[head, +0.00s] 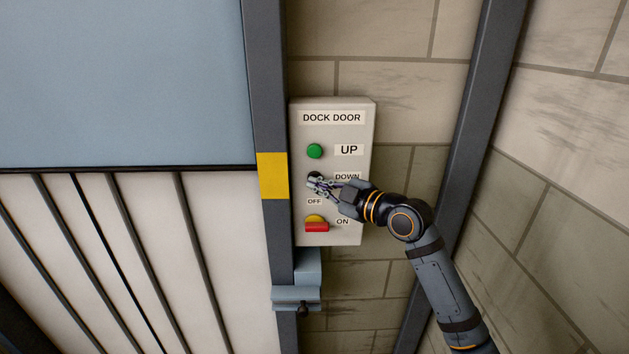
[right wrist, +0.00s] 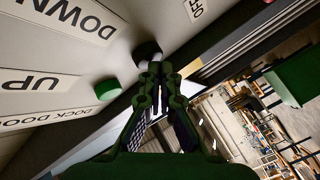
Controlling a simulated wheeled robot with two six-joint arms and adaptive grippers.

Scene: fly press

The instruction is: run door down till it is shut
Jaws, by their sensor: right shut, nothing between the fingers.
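The dock door (head: 120,90) is a blue-grey panel at upper left. Its dark bottom edge hangs partway down, with a pale ribbed surface showing below it. The control box (head: 355,130) is on the wall to the right of the door frame. Its dark DOWN button (head: 315,175) is partly hidden by my right gripper (head: 314,184). In the right wrist view, the shut, empty fingertips (right wrist: 160,72) are at the dark button (right wrist: 147,50); I cannot tell whether they press it. My left gripper is not in view.
The green UP button (head: 315,151) is just above the gripper; it also shows in the right wrist view (right wrist: 107,90). A red switch (head: 316,226) on yellow is below, beside ON. A blue-grey bracket (head: 297,290) juts out under the box.

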